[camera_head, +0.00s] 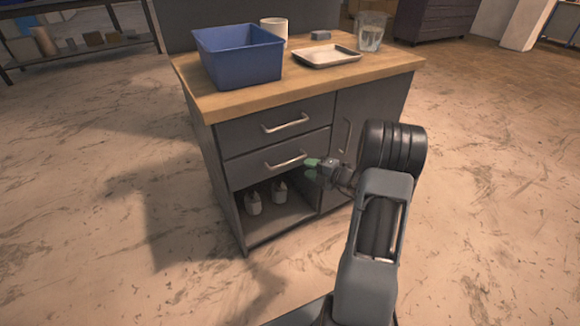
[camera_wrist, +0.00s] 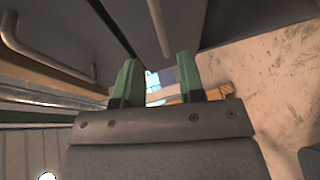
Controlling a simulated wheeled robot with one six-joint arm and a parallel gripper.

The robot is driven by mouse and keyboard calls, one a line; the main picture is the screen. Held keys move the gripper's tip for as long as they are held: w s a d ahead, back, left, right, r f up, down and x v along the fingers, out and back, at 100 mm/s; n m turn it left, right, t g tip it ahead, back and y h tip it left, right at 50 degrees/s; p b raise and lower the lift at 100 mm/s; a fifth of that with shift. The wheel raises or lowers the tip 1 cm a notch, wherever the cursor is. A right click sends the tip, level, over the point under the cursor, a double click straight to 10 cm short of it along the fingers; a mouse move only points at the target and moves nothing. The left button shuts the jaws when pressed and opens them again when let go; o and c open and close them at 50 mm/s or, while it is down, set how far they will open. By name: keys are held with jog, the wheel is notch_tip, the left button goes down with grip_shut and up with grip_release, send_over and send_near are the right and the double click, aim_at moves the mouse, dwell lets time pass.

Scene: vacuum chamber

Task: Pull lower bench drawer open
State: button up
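The lower bench drawer (camera_head: 255,167) is a dark grey front under a similar upper drawer, and it looks closed, level with the upper front. Its silver bar handle (camera_head: 286,161) runs across the front. My gripper (camera_head: 311,168) is beside the right end of this handle; whether it touches is too small to tell. In the wrist view my gripper (camera_wrist: 158,62) has its two green fingers apart with no object between them. A metal handle (camera_wrist: 45,52) shows at left there and another bar (camera_wrist: 158,28) at top centre; I cannot tell which handles these are.
The bench's wooden top (camera_head: 222,101) carries a blue bin (camera_head: 240,58), a white tray (camera_head: 327,57), a white cup and a clear beaker (camera_head: 371,32). An open shelf (camera_head: 283,217) below the drawer holds two white bottles. The floor in front is clear.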

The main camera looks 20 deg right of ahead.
aim_at(290, 162)
jog(key=b+x, duration=0.2)
jog(key=x, duration=0.7)
grip_shut()
dwell(0.5)
